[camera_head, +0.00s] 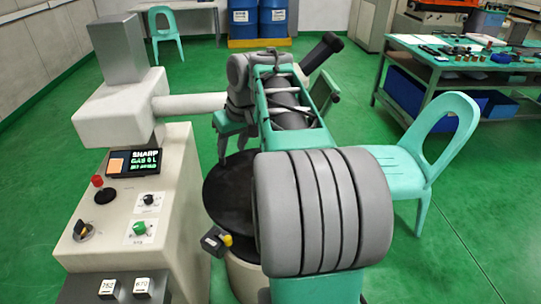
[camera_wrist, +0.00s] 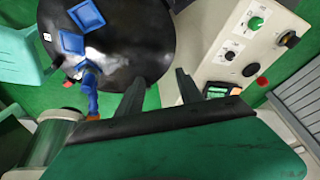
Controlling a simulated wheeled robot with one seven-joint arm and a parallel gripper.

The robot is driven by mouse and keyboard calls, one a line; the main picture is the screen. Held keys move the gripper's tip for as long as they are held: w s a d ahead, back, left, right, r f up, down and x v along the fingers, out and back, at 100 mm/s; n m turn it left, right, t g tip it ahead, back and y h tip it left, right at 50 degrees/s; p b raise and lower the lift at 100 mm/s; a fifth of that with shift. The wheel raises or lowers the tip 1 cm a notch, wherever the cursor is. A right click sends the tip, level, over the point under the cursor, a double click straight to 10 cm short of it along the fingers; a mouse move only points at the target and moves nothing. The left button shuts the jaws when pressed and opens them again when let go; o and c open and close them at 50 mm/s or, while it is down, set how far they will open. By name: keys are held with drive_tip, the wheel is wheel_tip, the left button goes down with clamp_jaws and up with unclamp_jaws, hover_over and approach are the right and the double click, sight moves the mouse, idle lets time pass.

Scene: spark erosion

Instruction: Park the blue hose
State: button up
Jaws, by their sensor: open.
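The blue hose (camera_wrist: 90,92) shows in the wrist view as a short, bent, segmented blue piece at the lower left edge of a black round table (camera_wrist: 140,45). Its lower end is close to an orange-brown part. I cannot make it out in the head view, where my arm covers much of the table (camera_head: 218,190). My gripper (camera_wrist: 160,75) is open, its two dark fingers apart with nothing between them. The hose lies to the left of the fingers in the wrist view. In the head view my gripper (camera_head: 233,150) points down near the far edge of the table.
Two blue square pieces (camera_wrist: 87,15) (camera_wrist: 71,43) lie on the table. A teal chair (camera_head: 420,150) and a cluttered workbench (camera_head: 450,65) are right. Green floor is open behind.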

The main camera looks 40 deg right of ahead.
drive_tip(key=d+f+b, duration=0.2)
drive_tip(key=d, duration=1.4)
drive_tip(key=shift+h, duration=0.4)
drive_tip(key=b+x, duration=0.2)
drive_tip(key=x, duration=0.4)
drive_tip(key=shift+f, duration=0.4)
drive_tip(key=shift+s, duration=0.1)
drive_tip(key=shift+c, duration=0.3)
clamp_jaws()
drive_tip(key=shift+a, duration=0.1)
